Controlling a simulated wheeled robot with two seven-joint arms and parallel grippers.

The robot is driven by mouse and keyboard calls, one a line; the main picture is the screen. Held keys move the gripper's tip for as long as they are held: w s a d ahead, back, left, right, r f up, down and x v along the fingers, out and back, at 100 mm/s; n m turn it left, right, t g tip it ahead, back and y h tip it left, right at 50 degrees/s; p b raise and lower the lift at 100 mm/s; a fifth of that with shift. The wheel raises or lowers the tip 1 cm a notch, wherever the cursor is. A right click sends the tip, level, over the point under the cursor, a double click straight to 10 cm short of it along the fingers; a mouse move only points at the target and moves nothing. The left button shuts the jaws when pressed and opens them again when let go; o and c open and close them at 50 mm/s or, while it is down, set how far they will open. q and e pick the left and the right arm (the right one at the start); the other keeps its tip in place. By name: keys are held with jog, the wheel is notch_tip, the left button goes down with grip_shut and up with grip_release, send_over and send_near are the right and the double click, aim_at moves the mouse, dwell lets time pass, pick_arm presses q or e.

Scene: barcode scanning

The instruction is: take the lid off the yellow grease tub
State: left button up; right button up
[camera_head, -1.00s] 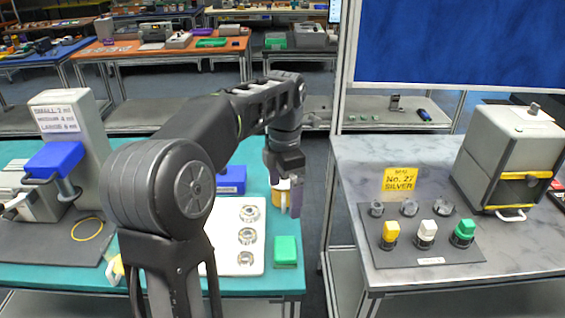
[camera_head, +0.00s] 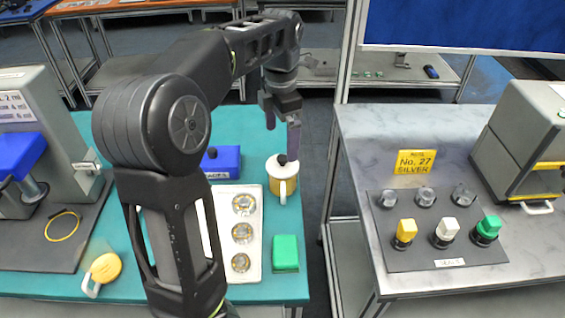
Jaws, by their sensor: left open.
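The yellow grease tub (camera_head: 282,189) stands upright near the right edge of the teal table. It has a handle at its front right and a cream lid (camera_head: 274,170) with a black knob (camera_head: 282,160) on top. My left gripper (camera_head: 283,136) is open and empty, fingers pointing down. In the picture its fingers are just above the lid, one to each side of the knob's line. The right finger reaches close to the knob; I cannot tell if they touch. My right gripper is not in view.
A blue box (camera_head: 221,160) is left of the tub. A white tray (camera_head: 252,275) with round metal parts and a green block (camera_head: 286,253) are in front of it. A yellow handled object (camera_head: 104,268) lies at the left. A gap separates the grey table (camera_head: 350,150) at right.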

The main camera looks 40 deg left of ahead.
aim_at(283, 157)
pick_arm(q)
jog(key=shift+f, duration=1.1)
jog(key=shift+w+d+f+p, duration=0.1)
jog(key=shift+f+p, duration=0.2)
jog(key=shift+f, duration=1)
jog(key=shift+d+f+p, duration=0.1)
jog(key=shift+f+p, duration=0.2)
jog(key=shift+f, duration=1)
jog(key=c, duration=1.4)
notch_tip(283, 157, up, 10)
jog(key=shift+r, duration=0.1)
